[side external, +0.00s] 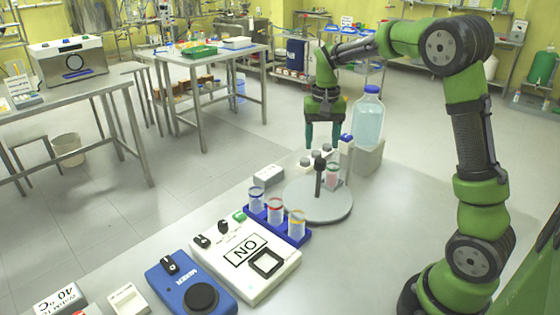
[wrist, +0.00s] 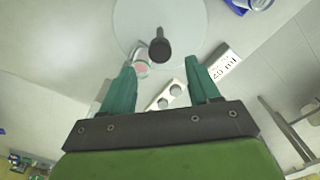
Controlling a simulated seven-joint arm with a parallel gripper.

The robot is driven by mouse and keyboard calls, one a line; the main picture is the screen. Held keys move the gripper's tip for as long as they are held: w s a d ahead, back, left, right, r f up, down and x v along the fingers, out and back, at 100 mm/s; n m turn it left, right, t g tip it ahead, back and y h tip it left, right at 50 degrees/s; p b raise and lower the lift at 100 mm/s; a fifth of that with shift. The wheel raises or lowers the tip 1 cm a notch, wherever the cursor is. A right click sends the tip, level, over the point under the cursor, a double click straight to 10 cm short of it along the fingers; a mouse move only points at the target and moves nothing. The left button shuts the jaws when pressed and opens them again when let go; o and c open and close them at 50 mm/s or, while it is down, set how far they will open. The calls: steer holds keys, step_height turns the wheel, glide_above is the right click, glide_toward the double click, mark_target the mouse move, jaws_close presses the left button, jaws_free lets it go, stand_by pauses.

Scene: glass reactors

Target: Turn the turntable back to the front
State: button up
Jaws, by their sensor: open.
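The turntable is a pale grey disc (side external: 318,211) on the bench, with a dark upright handle (side external: 319,178) ending in a round knob. A small clear vial with pink contents (side external: 333,176) stands on the disc near its back right edge. In the wrist view the disc (wrist: 185,20) is at the top, with the handle (wrist: 159,48) near its lower edge and the vial (wrist: 140,68) beside it, to the left. My gripper (side external: 323,146) points down behind the handle, apart from it. Its teal fingers (wrist: 161,70) are spread with nothing between them.
A blue rack (side external: 273,222) with several capped vials stands left of the disc. A blue-capped bottle (side external: 368,120) stands on a grey block behind right. A white block with round knobs (wrist: 170,96) is below my fingers.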

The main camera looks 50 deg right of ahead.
mark_target(320, 160)
step_height(320, 160, down, 6)
steer(key=shift+r, duration=0.1)
steer(key=shift+c, duration=0.4)
jaws_close()
